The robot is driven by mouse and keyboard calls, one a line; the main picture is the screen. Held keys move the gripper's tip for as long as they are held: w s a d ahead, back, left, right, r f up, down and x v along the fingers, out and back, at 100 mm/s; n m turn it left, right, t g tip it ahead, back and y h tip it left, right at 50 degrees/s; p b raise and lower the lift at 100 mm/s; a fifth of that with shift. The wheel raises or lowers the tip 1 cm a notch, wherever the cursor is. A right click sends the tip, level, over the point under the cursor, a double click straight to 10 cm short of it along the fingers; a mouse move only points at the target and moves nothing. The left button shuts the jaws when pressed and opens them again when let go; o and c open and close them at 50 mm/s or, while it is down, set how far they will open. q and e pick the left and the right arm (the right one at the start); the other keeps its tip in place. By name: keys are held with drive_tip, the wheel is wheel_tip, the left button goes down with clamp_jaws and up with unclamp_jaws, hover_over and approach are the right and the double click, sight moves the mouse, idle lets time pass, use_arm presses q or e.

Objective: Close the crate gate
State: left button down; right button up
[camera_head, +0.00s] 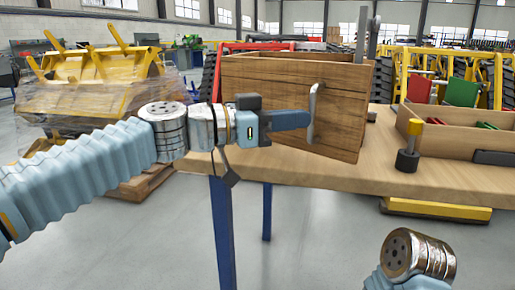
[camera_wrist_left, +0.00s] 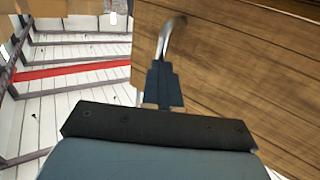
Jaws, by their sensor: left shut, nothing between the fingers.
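The wooden crate (camera_head: 262,72) stands on the table, and its plank gate (camera_head: 340,130) shows as the side facing me. How far the gate stands open I cannot tell. A curved metal handle (camera_head: 313,108) is on the gate; it also shows in the left wrist view (camera_wrist_left: 174,36). My left gripper (camera_head: 308,119) is shut and empty, its fingertips at the handle in the picture. In the left wrist view the fingertips (camera_wrist_left: 160,72) are just below the handle; contact is unclear. My right gripper is out of view; only part of that arm shows at lower right.
The wooden table (camera_head: 440,185) has blue legs. A black weight with a yellow-topped post (camera_head: 408,160) stands right of the crate. Behind it is an open wooden tray (camera_head: 450,140) with red and green pieces. A wrapped yellow load (camera_head: 90,95) on a pallet stands at left.

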use_arm(q)
drive_tip(key=w+d+n+t+y+p, duration=0.2)
drive_tip(key=w+d+n+t, duration=0.1)
drive_tip(key=w+d+t, duration=0.2)
drive_tip(key=shift+w+d+r+n, duration=0.15)
drive_tip(key=shift+w+d+n, duration=0.25)
drive_tip(key=shift+w+d, duration=0.8)
